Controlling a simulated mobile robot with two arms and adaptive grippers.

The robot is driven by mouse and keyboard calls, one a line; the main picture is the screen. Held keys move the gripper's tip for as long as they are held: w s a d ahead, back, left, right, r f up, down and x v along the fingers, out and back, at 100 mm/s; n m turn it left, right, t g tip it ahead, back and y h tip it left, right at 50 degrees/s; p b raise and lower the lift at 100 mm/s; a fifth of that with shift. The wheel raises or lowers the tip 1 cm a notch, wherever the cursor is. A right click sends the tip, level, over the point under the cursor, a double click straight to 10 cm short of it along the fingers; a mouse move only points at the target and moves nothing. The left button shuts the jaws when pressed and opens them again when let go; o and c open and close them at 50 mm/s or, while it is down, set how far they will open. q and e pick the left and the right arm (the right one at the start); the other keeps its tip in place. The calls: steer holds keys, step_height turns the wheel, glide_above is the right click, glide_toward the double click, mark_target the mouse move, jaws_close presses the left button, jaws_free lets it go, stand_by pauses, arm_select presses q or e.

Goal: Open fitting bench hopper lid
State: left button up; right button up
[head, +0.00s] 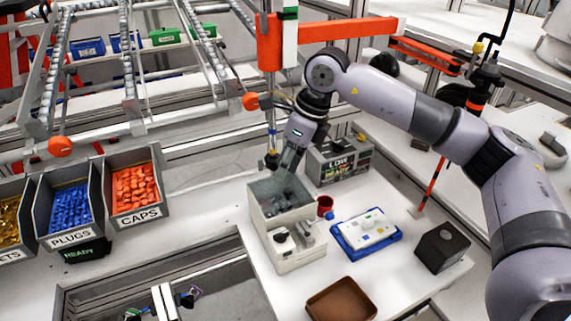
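The fitting bench hopper is a pale grey box (297,258) at the middle of the bench in the head view. Its upper part has a grey, see-through look, with dark shapes showing inside. I cannot clearly make out the lid's edge or how far it is raised. My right gripper (287,163) reaches down from above to the hopper's back part. Its fingers are thin and blend with the grey behind them, so I cannot tell whether they touch the lid or how far apart they are. I cannot make out my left gripper.
A red cup (325,205) stands right beside the hopper. A blue tray (349,243) with a white plate, a dark block (442,248) and a brown tray (341,302) are to the right and front. A labelled grey box (338,166) stands behind. Parts bins (134,211) line the left.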

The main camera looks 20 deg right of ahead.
steer(key=shift+o, duration=0.8)
arm_select(q)
steer(key=shift+s, duration=0.3)
steer(key=shift+a, duration=0.1)
arm_select(e)
steer(key=shift+w+f, duration=0.1)
arm_select(q)
steer(key=shift+a, duration=0.1)
steer(key=shift+w, duration=0.1)
arm_select(e)
steer(key=v, duration=1.2)
